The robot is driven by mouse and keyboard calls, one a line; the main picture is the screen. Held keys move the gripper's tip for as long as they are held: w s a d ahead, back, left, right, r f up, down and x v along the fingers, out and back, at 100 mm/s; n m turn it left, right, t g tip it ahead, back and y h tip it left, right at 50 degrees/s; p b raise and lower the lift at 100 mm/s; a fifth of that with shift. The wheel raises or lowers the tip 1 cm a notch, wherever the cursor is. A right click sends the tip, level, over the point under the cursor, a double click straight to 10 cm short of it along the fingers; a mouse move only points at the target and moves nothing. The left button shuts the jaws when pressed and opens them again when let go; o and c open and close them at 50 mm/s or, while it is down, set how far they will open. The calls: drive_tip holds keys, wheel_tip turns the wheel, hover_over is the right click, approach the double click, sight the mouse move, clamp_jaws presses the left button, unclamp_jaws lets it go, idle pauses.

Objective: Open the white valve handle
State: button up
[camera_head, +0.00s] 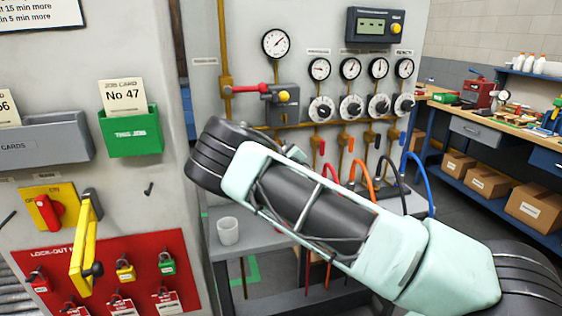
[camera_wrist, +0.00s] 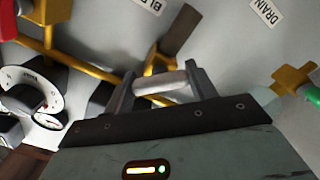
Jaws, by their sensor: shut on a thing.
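The white valve handle (camera_wrist: 160,86) shows in the wrist view as a short pale bar lying across between the fingers. My gripper (camera_wrist: 161,77) is shut on it, one finger at each end of the bar. A yellow pipe fitting (camera_wrist: 157,62) is just behind the handle. A brownish-grey flat piece (camera_wrist: 181,30) slants up from there; I cannot tell how it is joined. In the head view my arm crosses the picture and hides the gripper and the white handle.
A green-handled yellow valve (camera_wrist: 296,80) is right of the gripper, and yellow pipes (camera_wrist: 72,60) with a round dial (camera_wrist: 32,90) are left. In the head view, gauges (camera_head: 275,42), hoses (camera_head: 418,180) and a grey bench holding a white cup (camera_head: 228,231) surround my arm. A lock-out board (camera_head: 70,262) stands left.

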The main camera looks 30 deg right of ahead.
drive_tip(key=n+b, duration=0.1)
drive_tip(key=n, duration=0.1)
drive_tip(key=n+b, duration=0.3)
drive_tip(key=shift+f+n, duration=0.25)
drive_tip(key=shift+n, duration=0.05)
drive_tip(key=shift+r+n+b, duration=0.1)
drive_tip(key=shift+n+b, duration=0.95)
drive_tip(key=shift+n, duration=0.75)
drive_tip(key=o, duration=1)
drive_tip(key=b+v, duration=0.2)
drive_tip(key=v, duration=1.5)
drive_tip(key=shift+s+a+r, duration=0.1)
drive_tip(key=shift+s+r, duration=0.05)
drive_tip(key=shift+s, duration=0.1)
